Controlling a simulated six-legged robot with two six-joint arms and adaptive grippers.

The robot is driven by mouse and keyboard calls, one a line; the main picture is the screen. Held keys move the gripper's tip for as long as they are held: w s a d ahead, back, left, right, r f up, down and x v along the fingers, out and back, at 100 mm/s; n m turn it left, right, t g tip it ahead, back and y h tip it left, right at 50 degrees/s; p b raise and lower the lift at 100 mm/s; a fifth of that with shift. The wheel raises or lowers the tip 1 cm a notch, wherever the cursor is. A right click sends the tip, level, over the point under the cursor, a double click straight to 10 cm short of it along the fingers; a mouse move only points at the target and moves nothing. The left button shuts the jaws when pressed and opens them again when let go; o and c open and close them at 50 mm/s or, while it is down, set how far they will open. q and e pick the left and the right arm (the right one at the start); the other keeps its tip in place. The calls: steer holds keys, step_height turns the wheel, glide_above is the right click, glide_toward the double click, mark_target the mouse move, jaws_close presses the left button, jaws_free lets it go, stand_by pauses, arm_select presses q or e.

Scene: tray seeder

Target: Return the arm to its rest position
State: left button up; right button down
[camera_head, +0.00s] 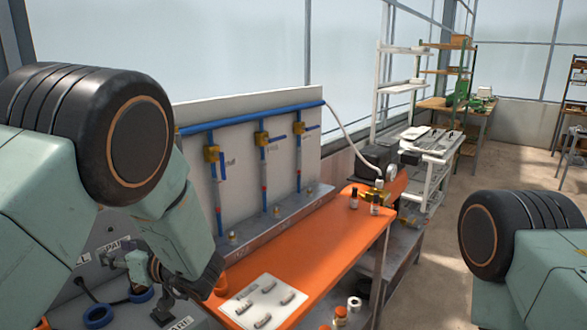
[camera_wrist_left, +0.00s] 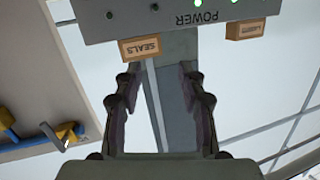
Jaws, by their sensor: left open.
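My left arm comes in from the left in the head view, its green link bent downward. My left gripper (camera_head: 188,292) hangs at the lower left, by the near left end of the orange bench top. In the left wrist view my left gripper (camera_wrist_left: 157,78) shows two dark fingers spread apart with nothing between them. Part of my right arm (camera_head: 520,250) shows at the lower right of the head view; its gripper is out of frame.
The orange bench (camera_head: 310,245) carries a white plate (camera_head: 264,302) with small pieces and small bottles. A white panel (camera_head: 250,110) with blue pipes and brass valves stands behind. Blue rings (camera_head: 98,316) lie at lower left. The wrist view shows a "SEALS" box (camera_wrist_left: 139,49) below a "POWER" panel (camera_wrist_left: 235,14).

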arm_select(q)
steer(key=s+d+f+m+h, duration=0.1)
steer(key=s+f+m+h, duration=0.2)
steer(key=s+f, duration=0.35)
steer(key=s+d+f+m+h, duration=0.1)
steer(key=s+f+m+h, duration=0.25)
steer(key=f, duration=0.55)
steer(key=s+d+f+m+h, duration=0.25)
steer(key=s+f, duration=0.25)
steer(key=f, duration=0.3)
steer(key=s+d+f+m+g+h, duration=0.1)
steer(key=s+d+f+g+h, duration=0.1)
steer(key=s, duration=0.6)
steer(key=s+d+f+g+h, duration=0.2)
steer(key=s+d+g, duration=0.1)
steer(key=s, duration=0.6)
steer(key=s+d+f+m+g+h, duration=0.1)
steer(key=s+d+f+g+h, duration=0.1)
steer(key=s, duration=0.6)
step_height(320, 180, down, 14)
steer(key=w+b, duration=0.1)
steer(key=b, duration=1.2)
steer(key=shift+r+b, duration=0.2)
steer(key=shift+b, duration=0.15)
